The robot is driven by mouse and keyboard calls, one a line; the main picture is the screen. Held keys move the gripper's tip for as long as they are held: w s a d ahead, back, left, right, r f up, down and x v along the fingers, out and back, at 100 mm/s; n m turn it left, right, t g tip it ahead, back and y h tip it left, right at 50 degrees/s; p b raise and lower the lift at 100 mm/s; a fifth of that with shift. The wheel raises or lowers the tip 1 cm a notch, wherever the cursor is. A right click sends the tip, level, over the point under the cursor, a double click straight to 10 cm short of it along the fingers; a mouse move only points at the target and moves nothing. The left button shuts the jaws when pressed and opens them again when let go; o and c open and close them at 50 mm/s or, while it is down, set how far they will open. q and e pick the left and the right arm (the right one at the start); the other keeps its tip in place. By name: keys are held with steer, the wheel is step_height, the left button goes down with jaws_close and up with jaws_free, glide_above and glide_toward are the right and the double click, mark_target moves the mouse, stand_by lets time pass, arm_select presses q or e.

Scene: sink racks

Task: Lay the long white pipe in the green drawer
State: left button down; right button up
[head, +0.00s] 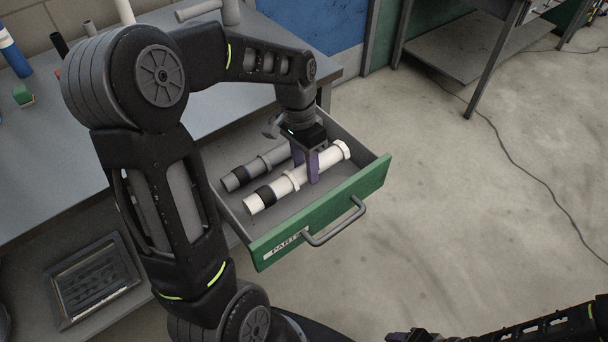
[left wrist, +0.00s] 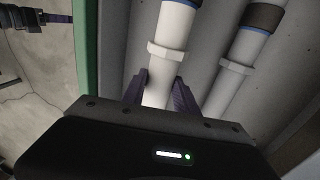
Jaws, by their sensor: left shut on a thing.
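The long white pipe (head: 325,163) has a black band and a collar and lies lengthwise in or just over the open green drawer (head: 340,213). I cannot tell whether it touches the drawer floor. My left gripper (head: 307,178) is shut around the white pipe between its collar and its far end. The left wrist view shows the white pipe (left wrist: 172,30) between the two purple fingers (left wrist: 160,92). A second, greyer pipe (head: 258,165) lies beside it in the drawer, to the left. My right gripper (head: 412,336) shows only in part at the bottom edge.
The drawer has a grey handle (head: 335,222) and a label at its front. The grey workbench (head: 50,170) is on the left, with several items at its back. A dark framed tray (head: 92,280) sits on a lower shelf.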

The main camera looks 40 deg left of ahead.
mark_target(306, 177)
arm_select(q)
steer(key=shift+f, duration=1.85)
steer(key=shift+f, duration=0.1)
steer(key=c, duration=0.9)
jaws_free()
steer(key=shift+c, duration=0.2)
step_height(306, 177, up, 12)
steer(key=a, duration=0.1)
steer(key=shift+w+a+p, duration=0.25)
steer(key=shift+a+p, duration=0.1)
